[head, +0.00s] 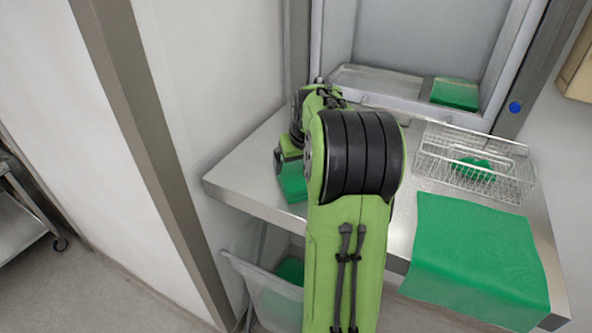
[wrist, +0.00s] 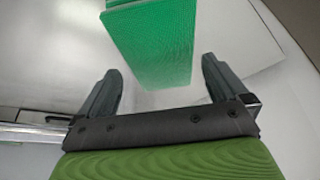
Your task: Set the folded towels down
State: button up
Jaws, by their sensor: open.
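A folded green towel (head: 292,183) lies on the steel table at its left part, partly hidden by my arm. It also shows in the wrist view as a flat green block (wrist: 152,40) beyond the fingertips. My gripper (wrist: 163,76) is open, with nothing between its fingers. In the head view my gripper is mostly hidden behind my green arm, close to this towel. Another folded green towel (head: 455,93) lies inside the passthrough chamber (head: 372,82), at its right side.
The steel table (head: 238,182) stands before the passthrough. A wire basket (head: 430,160) on it holds a green cloth (head: 472,167). A spread green towel (head: 478,250) covers the table's front right and hangs over the edge. A clear bin (head: 262,283) with green cloth stands below.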

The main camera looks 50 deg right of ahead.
jog(key=v, duration=0.7)
